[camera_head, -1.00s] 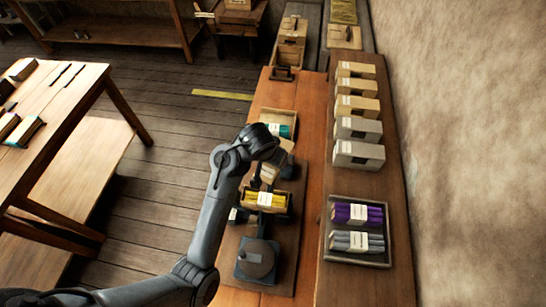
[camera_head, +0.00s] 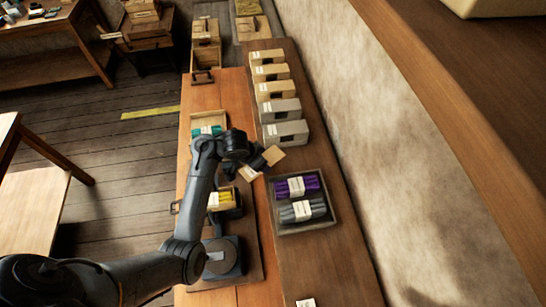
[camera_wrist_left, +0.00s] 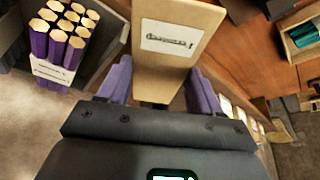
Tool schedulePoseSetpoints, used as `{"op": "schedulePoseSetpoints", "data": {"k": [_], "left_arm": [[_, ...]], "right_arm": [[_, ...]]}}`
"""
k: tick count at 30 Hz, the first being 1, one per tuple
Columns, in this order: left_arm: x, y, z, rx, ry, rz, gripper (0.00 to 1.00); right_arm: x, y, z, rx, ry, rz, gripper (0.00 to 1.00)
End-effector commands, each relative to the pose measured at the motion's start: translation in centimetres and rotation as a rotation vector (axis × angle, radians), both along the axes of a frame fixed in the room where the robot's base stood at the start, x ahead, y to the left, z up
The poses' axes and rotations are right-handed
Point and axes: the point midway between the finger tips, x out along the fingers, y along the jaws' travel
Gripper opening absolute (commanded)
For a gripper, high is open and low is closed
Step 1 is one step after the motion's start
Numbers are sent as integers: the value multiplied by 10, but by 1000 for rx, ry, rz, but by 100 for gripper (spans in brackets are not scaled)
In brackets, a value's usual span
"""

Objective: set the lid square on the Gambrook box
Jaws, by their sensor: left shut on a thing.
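My left gripper (camera_head: 258,162) is shut on a tan lid (camera_head: 274,156) with a white label and holds it up beside the raised shelf edge. In the left wrist view the lid (camera_wrist_left: 178,62) sits between the two fingers; its label print is too small to read surely. An open box with a yellow bundle (camera_head: 222,200) stands on the bench below and left of the gripper. Another open box with a teal bundle (camera_head: 208,122) stands farther back. I cannot tell by label which box is the Gambrook one. My right gripper is not in view.
A tray (camera_head: 304,229) with purple and grey bundles lies to the right of the gripper. A row of several closed boxes (camera_head: 274,90) stands behind, along the wall. A dark round-topped device (camera_head: 223,257) stands at the bench front. The shelf front is mostly clear.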

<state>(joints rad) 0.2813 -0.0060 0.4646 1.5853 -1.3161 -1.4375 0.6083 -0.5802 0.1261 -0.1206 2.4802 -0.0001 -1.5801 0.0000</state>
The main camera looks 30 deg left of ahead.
Motion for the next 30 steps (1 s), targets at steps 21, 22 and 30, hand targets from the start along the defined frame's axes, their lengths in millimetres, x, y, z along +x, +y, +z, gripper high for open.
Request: {"op": "schedulePoseSetpoints", "data": {"k": [21, 22, 30], "left_arm": [[-145, 103, -35, 8, 10, -442, 35], [-150, 105, -35, 7, 9, -458, 35], [-174, 113, -34, 3, 1, -543, 35]], "right_arm": [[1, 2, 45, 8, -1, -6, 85], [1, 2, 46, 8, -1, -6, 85], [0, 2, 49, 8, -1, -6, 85]]}}
